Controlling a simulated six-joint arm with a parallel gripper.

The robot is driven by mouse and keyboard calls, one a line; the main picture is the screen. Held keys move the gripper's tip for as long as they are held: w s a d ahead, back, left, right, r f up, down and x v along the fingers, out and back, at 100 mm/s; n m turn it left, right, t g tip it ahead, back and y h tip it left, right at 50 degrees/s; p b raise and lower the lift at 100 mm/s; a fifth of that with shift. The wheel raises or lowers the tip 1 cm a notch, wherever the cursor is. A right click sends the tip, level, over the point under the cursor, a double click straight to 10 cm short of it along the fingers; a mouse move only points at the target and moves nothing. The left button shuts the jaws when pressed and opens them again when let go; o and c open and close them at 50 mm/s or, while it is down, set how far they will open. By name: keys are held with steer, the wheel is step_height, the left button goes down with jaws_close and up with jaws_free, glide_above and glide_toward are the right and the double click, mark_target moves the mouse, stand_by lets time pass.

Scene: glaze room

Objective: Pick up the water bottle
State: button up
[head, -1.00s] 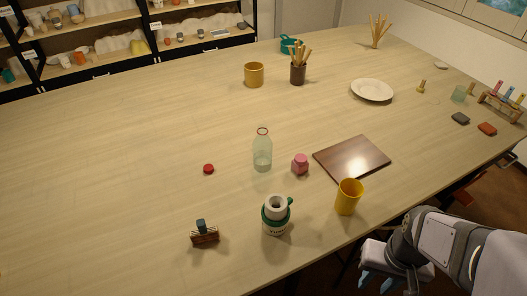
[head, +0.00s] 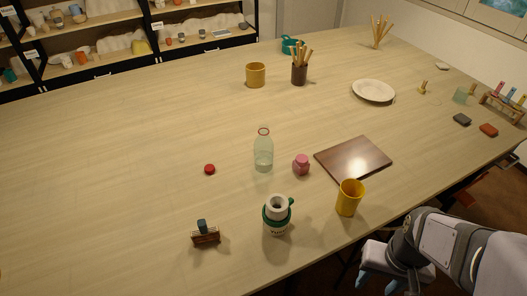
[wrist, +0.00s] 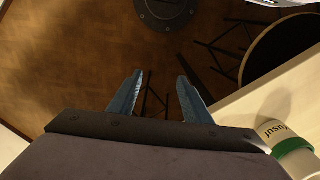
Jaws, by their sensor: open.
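A white and green bottle (head: 276,217) with dark lettering, a green band and a green side loop stands upright near the table's front edge. It also shows in the wrist view at the right edge (wrist: 290,145), partly cut off. A clear, pale bottle (head: 263,153) with a red ring at its mouth stands upright behind it. I cannot tell for certain which one is the water bottle. My gripper (head: 392,282) is off the table's front edge, to the right of both bottles. In the wrist view its blue fingers (wrist: 160,76) are apart and empty, above the floor.
A yellow cup (head: 349,198) stands between the white and green bottle and my arm. A pink jar (head: 301,165), brown board (head: 352,158), red cap (head: 209,169) and wooden-based stamp (head: 206,236) are nearby. The table's left part is clear. A dark stool (wrist: 285,50) shows below.

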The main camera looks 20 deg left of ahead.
steer(key=o, duration=0.4)
steer(key=shift+o, duration=0.2)
steer(key=shift+w, duration=0.1)
